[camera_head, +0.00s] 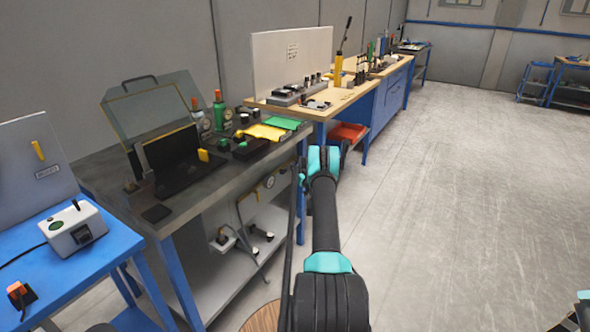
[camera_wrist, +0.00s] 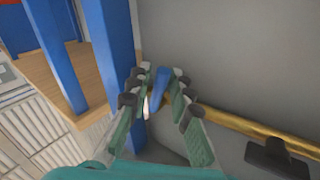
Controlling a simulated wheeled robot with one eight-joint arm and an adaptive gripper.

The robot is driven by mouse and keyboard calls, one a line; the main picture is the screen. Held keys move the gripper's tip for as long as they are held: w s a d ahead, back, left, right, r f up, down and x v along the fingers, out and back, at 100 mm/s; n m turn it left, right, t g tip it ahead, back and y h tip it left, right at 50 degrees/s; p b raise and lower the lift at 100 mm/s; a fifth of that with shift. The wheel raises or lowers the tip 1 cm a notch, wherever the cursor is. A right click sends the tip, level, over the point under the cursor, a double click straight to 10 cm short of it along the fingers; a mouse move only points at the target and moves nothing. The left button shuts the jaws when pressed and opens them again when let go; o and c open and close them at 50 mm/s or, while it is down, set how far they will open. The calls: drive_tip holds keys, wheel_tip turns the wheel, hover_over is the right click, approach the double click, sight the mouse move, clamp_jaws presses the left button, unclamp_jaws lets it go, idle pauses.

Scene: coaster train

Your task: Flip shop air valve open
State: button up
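In the wrist view a blue lever handle (camera_wrist: 157,88), which looks like the air valve's handle, stands at a brass-coloured pipe (camera_wrist: 245,127) along a grey surface. My gripper (camera_wrist: 163,82) has its green-padded fingers spread on both sides of the lever. Gaps show beside the lever, so the fingers look open around it, though I cannot tell if one side touches. The valve body is mostly hidden by the fingers. In the head view my arm reaches forward beside the benches, and my gripper and the lever cannot be made out.
Blue posts (camera_wrist: 112,45) stand close left of my gripper in the wrist view, with a wooden board (camera_wrist: 62,85) beside them. A black fitting (camera_wrist: 276,158) is on the right. In the head view a dark bench (camera_head: 185,205) stands left; open floor (camera_head: 460,190) lies right.

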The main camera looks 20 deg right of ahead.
clamp_jaws()
drive_tip(key=shift+s+a+r+m+g+y, duration=0.1)
drive_tip(key=shift+s+a+r+m+g, duration=0.1)
drive_tip(key=shift+m+g, duration=0.4)
drive_tip(key=shift+s+a+r+m+g+y, duration=0.2)
drive_tip(key=shift+m+g, duration=0.25)
drive_tip(key=shift+m, duration=0.3)
drive_tip(key=shift+s+a+r+m+g, duration=0.15)
drive_tip(key=shift+s+a+m+g, duration=0.1)
drive_tip(key=shift+m+g, duration=0.35)
unclamp_jaws()
drive_tip(key=v, duration=1.2)
